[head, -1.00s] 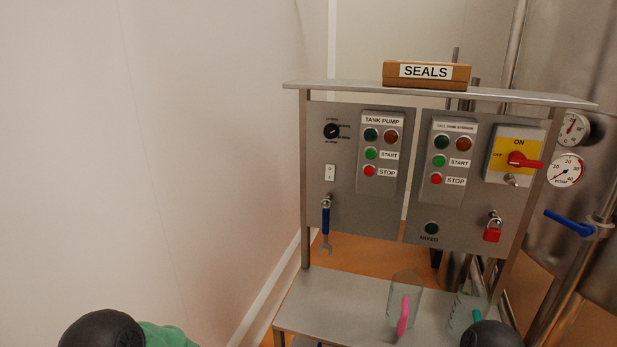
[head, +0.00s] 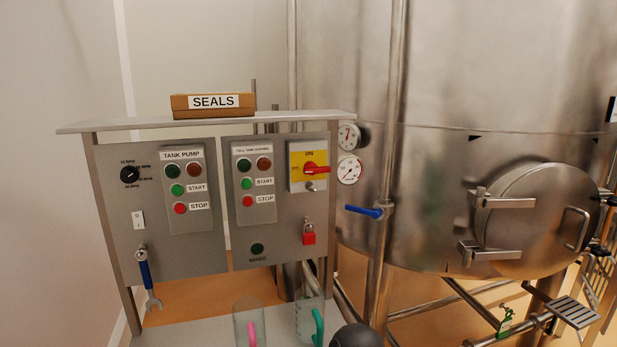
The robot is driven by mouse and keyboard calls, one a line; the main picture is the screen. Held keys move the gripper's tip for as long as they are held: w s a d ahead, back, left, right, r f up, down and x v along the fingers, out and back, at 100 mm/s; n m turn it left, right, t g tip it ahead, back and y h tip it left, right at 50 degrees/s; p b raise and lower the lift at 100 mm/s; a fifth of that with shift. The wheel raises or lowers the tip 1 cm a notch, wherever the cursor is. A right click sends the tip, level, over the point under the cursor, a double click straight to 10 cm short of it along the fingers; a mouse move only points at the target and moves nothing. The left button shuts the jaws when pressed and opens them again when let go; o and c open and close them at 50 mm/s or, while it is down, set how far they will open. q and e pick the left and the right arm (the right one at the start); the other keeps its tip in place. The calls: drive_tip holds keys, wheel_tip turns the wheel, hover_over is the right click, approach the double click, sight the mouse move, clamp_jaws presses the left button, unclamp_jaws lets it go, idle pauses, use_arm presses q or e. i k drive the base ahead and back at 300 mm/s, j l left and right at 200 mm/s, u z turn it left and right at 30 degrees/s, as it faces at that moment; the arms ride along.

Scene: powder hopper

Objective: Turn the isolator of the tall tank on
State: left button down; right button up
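The isolator (head: 308,166) is on the right half of the grey control panel, in the head view. It has a yellow plate with ON at the top and OFF at the left. Its red handle (head: 316,169) lies level, with its grip pointing right, away from the OFF label. A small metal fitting is just below the handle. The tall tank (head: 450,140) is the large steel vessel to the right. Neither gripper can be made out; only a dark rounded part of mine shows at the bottom edge.
A red padlock (head: 308,238) hangs below the isolator. A blue-handled valve (head: 364,211) and pipes stand right of the panel. A SEALS box (head: 213,105) is on the top shelf. Two clear jugs, one with a pink handle (head: 252,334), stand on the lower shelf.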

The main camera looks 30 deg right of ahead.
sight(311, 168)
drive_tip(key=z, duration=1.05)
